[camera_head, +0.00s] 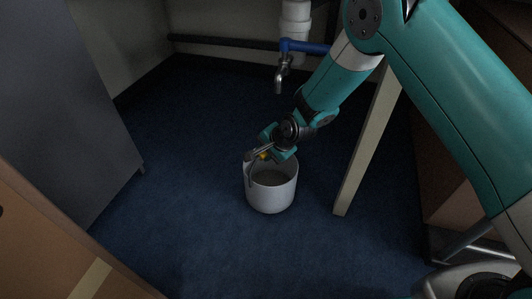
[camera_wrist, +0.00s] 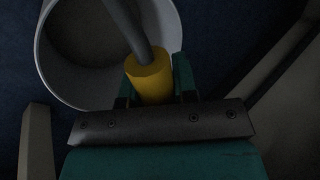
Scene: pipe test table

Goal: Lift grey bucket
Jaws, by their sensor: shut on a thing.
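The grey bucket (camera_head: 271,190) is upright in the middle of the head view, on or just above the blue floor; I cannot tell which. Its rim and inside wall (camera_wrist: 59,73) show in the wrist view. Its handle has a yellow grip (camera_wrist: 150,79) and a grey bail (camera_wrist: 128,25). My gripper (camera_head: 264,154) is above the bucket's rim. In the wrist view my gripper (camera_wrist: 152,88) is shut on the yellow handle grip, with a teal finger on each side. The bucket's far side and base are partly hidden in the wrist view.
A tap (camera_head: 280,77) with a blue pipe stands behind the bucket. A pale table leg (camera_head: 368,140) is close on the right. A grey cabinet (camera_head: 62,105) is at left and a brown box (camera_head: 50,245) at front left. Blue floor (camera_head: 190,215) around the bucket is clear.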

